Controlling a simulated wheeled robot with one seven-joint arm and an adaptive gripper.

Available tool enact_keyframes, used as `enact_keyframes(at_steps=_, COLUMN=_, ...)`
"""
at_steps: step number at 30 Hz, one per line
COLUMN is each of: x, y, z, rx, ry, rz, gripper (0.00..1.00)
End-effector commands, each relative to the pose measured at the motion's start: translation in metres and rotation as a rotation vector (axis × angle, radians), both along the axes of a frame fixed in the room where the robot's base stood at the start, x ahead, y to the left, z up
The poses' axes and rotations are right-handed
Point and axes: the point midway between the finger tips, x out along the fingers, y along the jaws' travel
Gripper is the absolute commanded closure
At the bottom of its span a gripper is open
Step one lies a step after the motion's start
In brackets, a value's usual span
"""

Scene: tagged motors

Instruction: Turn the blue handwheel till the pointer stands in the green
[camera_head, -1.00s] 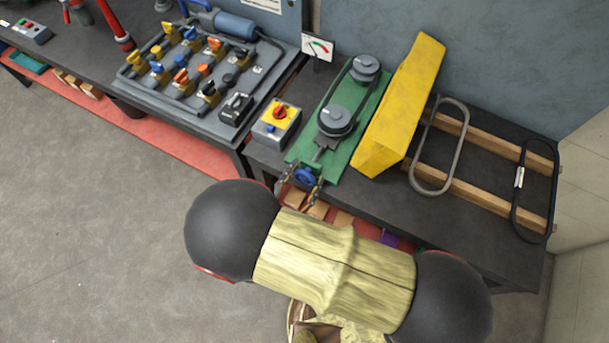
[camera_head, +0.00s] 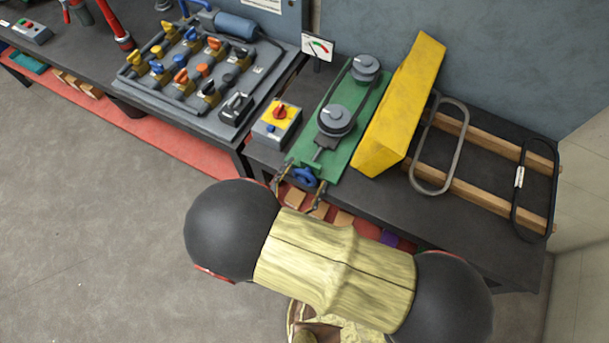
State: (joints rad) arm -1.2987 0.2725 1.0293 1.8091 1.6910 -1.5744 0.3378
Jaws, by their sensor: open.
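The blue handwheel (camera_head: 306,177) is at the near end of the green belt-drive plate (camera_head: 329,150), at the bench's front edge. Two dark pulleys with a belt are on the plate. My gripper (camera_head: 298,192) is open and empty. Its two fingers stand apart on the near side of the handwheel, one toward its left and one toward its lower right. I cannot tell whether they touch it. The gauge (camera_head: 318,46) behind the plate has a white dial with a green and a red arc. Its pointer is too small to read surely.
A yellow guard (camera_head: 400,105) stands right of the plate. A grey box with a yellow-red switch (camera_head: 277,122) stands left. Belts lie over wooden rails (camera_head: 450,190) at the right. A valve panel (camera_head: 190,75) is farther left. Wooden blocks lie under the bench edge.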

Motion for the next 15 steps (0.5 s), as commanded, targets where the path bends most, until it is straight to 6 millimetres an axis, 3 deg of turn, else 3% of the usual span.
enact_keyframes(at_steps=5, x=0.0, y=0.001, z=0.017, rx=0.006, ry=-0.002, rz=0.0, gripper=0.24)
enact_keyframes(at_steps=15, x=0.0, y=0.0, z=0.075, rx=0.005, ry=-0.001, rz=0.0, gripper=0.24)
